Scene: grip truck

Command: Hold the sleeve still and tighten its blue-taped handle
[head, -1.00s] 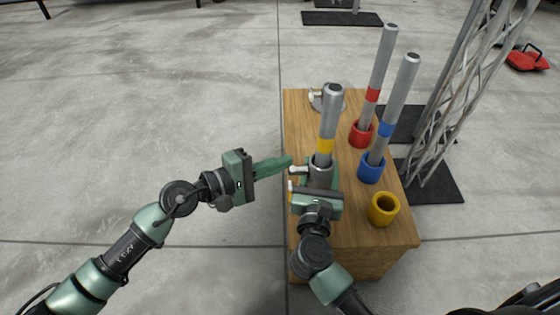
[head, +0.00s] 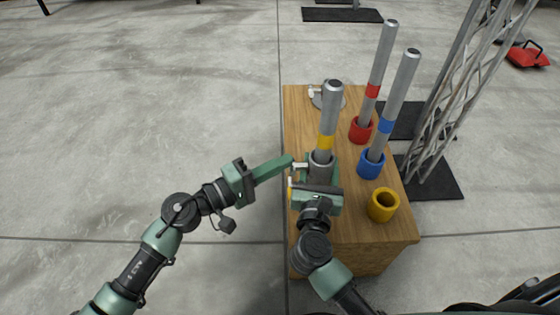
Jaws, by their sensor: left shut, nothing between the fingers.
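The grey metal sleeve (head: 322,167) stands upright on the wooden box and holds a grey pole (head: 331,110) with a yellow band. A small pale handle (head: 300,165) sticks out from the sleeve's left side; I cannot make out blue tape on it. A second, yellow-marked handle (head: 290,189) shows lower down, partly behind my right gripper. My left gripper (head: 290,160) is shut and empty, its fingertips at or just beside the pale handle's outer end; contact is unclear. My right gripper (head: 321,172) has its green fingers on both sides of the sleeve, hiding its lower part.
On the wooden box (head: 345,225), poles stand in a red cup (head: 361,131) and a blue cup (head: 371,165). A yellow cup (head: 383,205) is empty. A truss tower (head: 440,130) stands to the right. Floor at left is clear.

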